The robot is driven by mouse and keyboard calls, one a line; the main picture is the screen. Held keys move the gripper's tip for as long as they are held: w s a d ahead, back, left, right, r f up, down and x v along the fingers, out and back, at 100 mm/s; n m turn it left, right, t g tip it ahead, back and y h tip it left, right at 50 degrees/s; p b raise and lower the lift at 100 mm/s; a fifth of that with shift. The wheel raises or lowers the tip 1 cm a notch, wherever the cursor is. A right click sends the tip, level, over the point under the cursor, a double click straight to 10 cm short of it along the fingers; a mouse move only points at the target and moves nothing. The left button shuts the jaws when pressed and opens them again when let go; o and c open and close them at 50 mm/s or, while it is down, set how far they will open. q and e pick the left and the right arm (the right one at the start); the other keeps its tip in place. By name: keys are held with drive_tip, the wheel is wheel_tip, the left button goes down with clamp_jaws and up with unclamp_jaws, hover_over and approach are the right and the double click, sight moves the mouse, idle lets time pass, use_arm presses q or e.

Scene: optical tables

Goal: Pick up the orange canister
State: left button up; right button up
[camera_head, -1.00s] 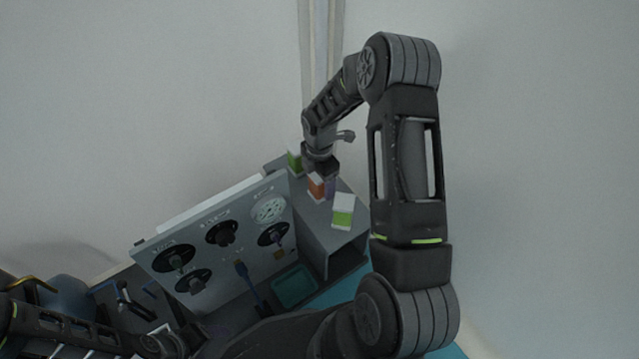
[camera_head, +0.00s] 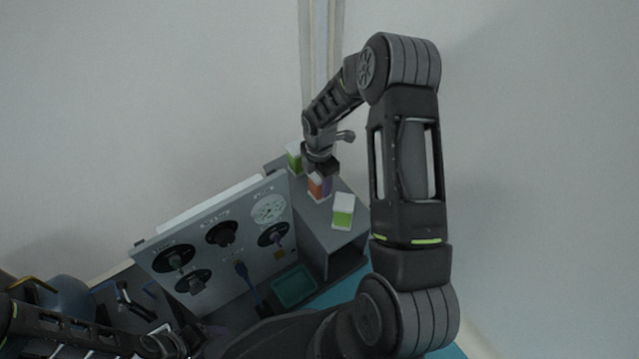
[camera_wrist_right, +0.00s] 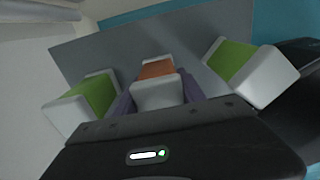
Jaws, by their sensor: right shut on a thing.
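The orange canister (camera_head: 316,187), with a white end, stands on the grey shelf top between two green-and-white canisters. My right gripper (camera_head: 322,181) reaches down over it and is shut on it. In the right wrist view the orange canister (camera_wrist_right: 158,82) sits between the two purple-grey fingers (camera_wrist_right: 157,97), its white end toward the camera. Whether it is clear of the shelf cannot be told. My left arm (camera_head: 75,330) shows at the lower left; its fingertips cannot be made out.
One green-and-white canister (camera_head: 294,158) stands behind left, another (camera_head: 343,212) in front right, both close to the gripper. The grey shelf (camera_head: 318,222) adjoins a panel of dials and knobs (camera_head: 225,240). A teal tray (camera_head: 294,287) lies below.

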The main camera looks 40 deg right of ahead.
drive_tip(key=shift+r, duration=0.1)
clamp_jaws()
wheel_tip(320, 180, up, 10)
drive_tip(key=p, duration=0.3)
drive_tip(key=shift+w+a, duration=0.1)
idle(0.4)
